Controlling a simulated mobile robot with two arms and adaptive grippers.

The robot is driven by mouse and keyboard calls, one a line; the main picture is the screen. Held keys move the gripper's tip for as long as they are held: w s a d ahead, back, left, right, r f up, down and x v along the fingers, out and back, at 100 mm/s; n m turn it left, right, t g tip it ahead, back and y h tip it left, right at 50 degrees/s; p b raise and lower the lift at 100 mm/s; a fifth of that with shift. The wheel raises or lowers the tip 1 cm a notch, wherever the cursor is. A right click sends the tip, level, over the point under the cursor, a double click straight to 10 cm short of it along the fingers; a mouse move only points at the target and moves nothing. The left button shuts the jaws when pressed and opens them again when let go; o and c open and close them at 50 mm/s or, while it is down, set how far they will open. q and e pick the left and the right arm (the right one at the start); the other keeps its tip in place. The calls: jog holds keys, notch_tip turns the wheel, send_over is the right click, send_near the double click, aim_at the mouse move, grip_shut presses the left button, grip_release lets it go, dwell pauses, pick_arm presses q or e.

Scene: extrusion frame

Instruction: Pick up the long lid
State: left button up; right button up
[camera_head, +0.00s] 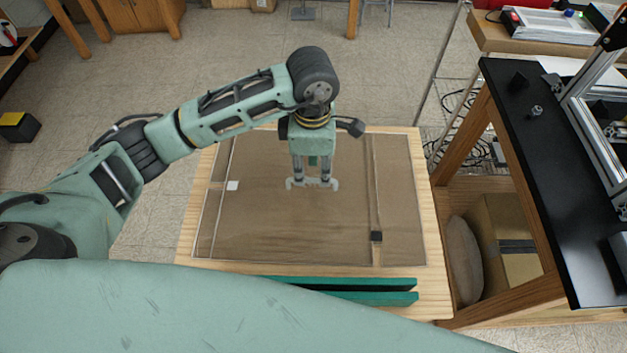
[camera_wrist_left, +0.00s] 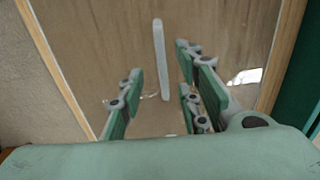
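My left gripper (camera_head: 313,184) hangs over the middle of the brown-topped table, fingers pointing down. It is open, with a clear gap between its fingers. In the left wrist view the gripper (camera_wrist_left: 158,95) shows a long, thin, pale strip with rounded ends, likely the long lid (camera_wrist_left: 160,55), in line with the gap between the fingers. Neither finger visibly grips it. Its near end is hard to make out, and its height relative to the fingertips cannot be told. In the head view I cannot tell it apart from the pale fingertips. My right gripper is not in view.
The table (camera_head: 435,270) has a pale wooden rim. A small white square (camera_head: 232,185) and a small dark block (camera_head: 376,236) lie on its brown top. Two long green bars (camera_head: 370,298) run along the near edge. A black-topped bench (camera_head: 545,150) stands at the right.

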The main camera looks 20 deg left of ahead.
aim_at(312, 179)
pick_arm(q)
jog(key=shift+s+f+p, duration=0.2)
jog(key=shift+f+p, duration=0.2)
jog(key=shift+f, duration=0.1)
jog(key=shift+s+f+p, duration=0.15)
jog(key=shift+f+p, duration=0.2)
jog(key=shift+f, duration=0.15)
notch_tip(312, 179, down, 3)
jog(key=shift+w, duration=0.15)
grip_shut()
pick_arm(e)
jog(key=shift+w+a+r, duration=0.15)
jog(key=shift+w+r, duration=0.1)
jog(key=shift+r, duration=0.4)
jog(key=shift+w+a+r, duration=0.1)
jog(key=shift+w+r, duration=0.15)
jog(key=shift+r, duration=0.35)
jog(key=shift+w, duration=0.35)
pick_arm(q)
jog(key=shift+w+r, duration=0.1)
